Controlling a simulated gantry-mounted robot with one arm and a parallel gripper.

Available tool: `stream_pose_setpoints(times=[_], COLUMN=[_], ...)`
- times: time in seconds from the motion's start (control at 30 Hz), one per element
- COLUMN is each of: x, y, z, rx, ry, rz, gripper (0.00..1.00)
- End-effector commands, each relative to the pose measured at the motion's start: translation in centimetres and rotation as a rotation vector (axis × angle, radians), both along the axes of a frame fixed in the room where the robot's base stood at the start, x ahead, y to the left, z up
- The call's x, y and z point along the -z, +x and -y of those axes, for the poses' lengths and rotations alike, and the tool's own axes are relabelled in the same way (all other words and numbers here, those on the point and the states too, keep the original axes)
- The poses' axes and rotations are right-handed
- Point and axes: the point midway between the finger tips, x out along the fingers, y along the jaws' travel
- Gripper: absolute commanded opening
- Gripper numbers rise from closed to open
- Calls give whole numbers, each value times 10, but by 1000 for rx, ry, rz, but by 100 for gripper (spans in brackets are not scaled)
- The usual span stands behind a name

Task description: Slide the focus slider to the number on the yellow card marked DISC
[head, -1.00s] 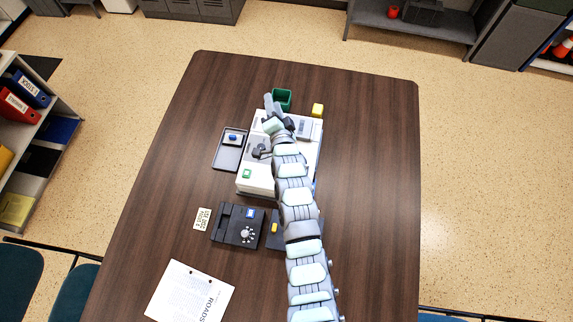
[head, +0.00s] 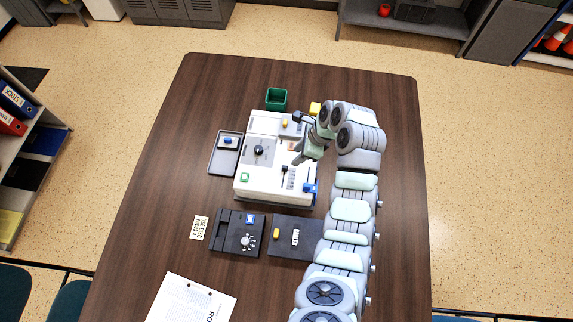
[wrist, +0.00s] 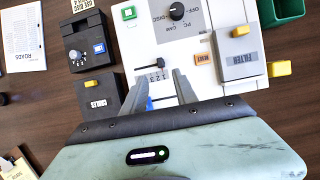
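The white machine (head: 262,187) stands on the table; it also shows in the wrist view (wrist: 207,94). Its focus slider is a black handle (head: 284,169) beside a numbered scale. In the wrist view the handle (wrist: 158,62) sits near one end of the scale (wrist: 151,77), ahead of my fingertips. A cream-yellow card (head: 200,227) lies left of the black dial box; its number is too small to read surely. My gripper (head: 300,158) is over the right part of the machine. In the wrist view its fingers (wrist: 157,76) are apart and empty, either side of the scale.
The machine also carries a black selector knob (wrist: 177,12), an orange reset button (wrist: 204,60) and a grey filter box (wrist: 240,62). A blue part (head: 310,188) is at its right front corner. A black dial box (head: 228,242), tray (head: 214,168) and green bin (head: 276,99) stand around it.

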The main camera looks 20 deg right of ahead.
Motion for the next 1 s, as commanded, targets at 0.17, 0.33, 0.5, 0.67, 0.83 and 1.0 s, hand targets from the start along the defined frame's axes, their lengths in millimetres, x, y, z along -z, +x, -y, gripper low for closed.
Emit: stream_pose_setpoints(times=[0.17, 0.33, 0.5, 0.67, 0.83, 1.0], x=[29, 59, 80, 90, 93, 93], y=[6, 13, 18, 21, 21, 21], z=[-12, -22, -29, -31, -32, -32], rx=[-2, -2, -2, 0, -1, -1], ry=[3, 1, 0, -5, -4, -4], rz=[-4, -2, 1, 3, 3, 3], gripper=[35, 35, 35, 35, 35, 35])
